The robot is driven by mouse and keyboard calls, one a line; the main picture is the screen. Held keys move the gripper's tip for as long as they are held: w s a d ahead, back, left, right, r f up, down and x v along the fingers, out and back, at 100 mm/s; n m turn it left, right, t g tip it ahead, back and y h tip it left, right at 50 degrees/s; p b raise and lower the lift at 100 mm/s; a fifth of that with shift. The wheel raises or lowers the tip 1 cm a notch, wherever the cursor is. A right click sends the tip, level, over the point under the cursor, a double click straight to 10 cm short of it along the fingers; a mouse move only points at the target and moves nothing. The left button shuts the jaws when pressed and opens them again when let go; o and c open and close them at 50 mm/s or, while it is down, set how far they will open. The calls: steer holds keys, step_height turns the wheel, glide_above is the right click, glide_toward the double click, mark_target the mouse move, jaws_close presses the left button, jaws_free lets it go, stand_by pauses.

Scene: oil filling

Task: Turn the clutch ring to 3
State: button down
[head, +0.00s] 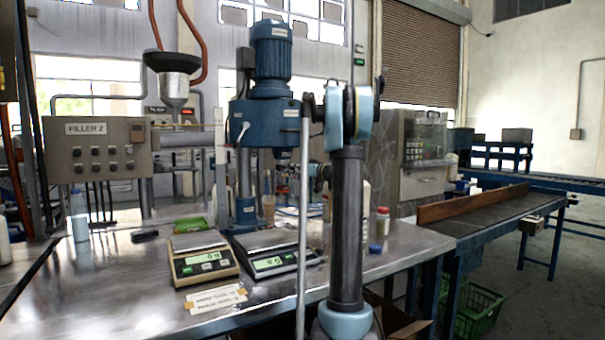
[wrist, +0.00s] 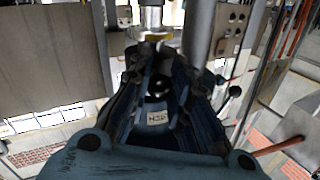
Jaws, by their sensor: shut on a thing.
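The blue capping machine (head: 271,118) stands at the back of the steel bench in the head view, with a motor on top. In the wrist view, a bright metal spindle (wrist: 151,14) comes down at the top middle, and the ring with a yellowish band (wrist: 155,36), which looks like the clutch ring, sits at its lower end. My gripper (wrist: 154,50) reaches up to this ring, with its fingers closed on it. The fingers hide part of the ring. I cannot read any numbers on it. In the head view my arm covers part of this area.
Two scales (head: 203,262) stand on the bench (head: 140,290) in front of the machine. A control box (head: 98,150) marked FILLER 2 is at the left. Small bottles (head: 382,222) stand at the right. A thick grey column (wrist: 199,32) is close beside my gripper.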

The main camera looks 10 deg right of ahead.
steer(key=shift+f, duration=0.1)
stand_by(0.4)
steer(key=c, duration=1.4)
jaws_free()
steer(key=shift+c, duration=0.2)
steer(key=v, duration=1.2)
steer(key=shift+w+d, duration=0.15)
